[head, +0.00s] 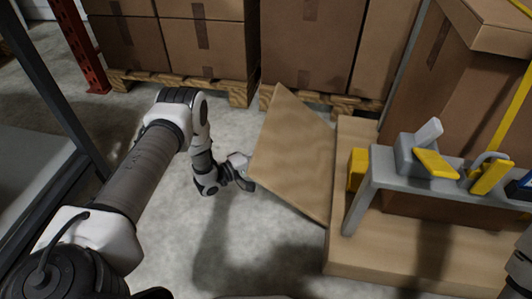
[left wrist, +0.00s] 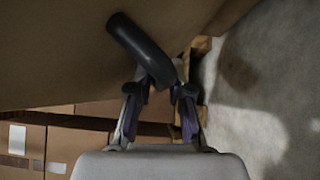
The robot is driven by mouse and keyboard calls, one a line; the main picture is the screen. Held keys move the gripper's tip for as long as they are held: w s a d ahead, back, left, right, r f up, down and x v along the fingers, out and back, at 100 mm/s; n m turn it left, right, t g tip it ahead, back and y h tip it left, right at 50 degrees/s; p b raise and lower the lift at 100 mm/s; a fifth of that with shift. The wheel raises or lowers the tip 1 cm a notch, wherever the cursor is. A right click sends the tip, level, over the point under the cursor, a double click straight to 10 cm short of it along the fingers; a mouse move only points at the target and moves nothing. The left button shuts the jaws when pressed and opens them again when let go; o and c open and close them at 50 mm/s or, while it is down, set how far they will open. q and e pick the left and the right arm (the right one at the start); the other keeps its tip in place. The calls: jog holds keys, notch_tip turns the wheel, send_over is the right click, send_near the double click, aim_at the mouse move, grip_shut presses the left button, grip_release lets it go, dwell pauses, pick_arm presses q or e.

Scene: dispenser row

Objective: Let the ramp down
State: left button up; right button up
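The ramp (head: 292,155) is a tan wooden board, tilted, with its right lower edge along the wooden platform (head: 350,262). Its broad face also fills the upper left of the left wrist view (left wrist: 60,50). A dark round bar, the ramp's handle (left wrist: 137,45), crosses in front of that face. My left gripper (head: 247,178) is at the ramp's raised left edge. In the left wrist view its fingers (left wrist: 160,88) close around the lower end of the bar; the exact contact is partly hidden. My right gripper is out of view.
A grey bench (head: 362,190) with yellow and grey dispensers (head: 420,155) stands on the platform at the right. Stacked cartons (head: 205,45) on pallets (head: 240,93) line the back. A dark rack (head: 75,130) is at the left. Floor (head: 215,235) below the ramp is clear.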

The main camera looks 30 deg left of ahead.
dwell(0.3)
pick_arm(q)
jog(key=v, duration=1.2)
jog(key=s+f, duration=0.1)
jog(key=s, duration=0.1)
jog(key=s+a+f+b, duration=0.1)
jog(key=s+f, duration=0.1)
jog(key=s+f+b, duration=0.1)
jog(key=s+f, duration=0.1)
jog(key=s, duration=0.1)
jog(key=shift+s+a+f, duration=0.1)
jog(key=shift+a+f, duration=0.05)
jog(key=shift+a, duration=0.15)
dwell(0.7)
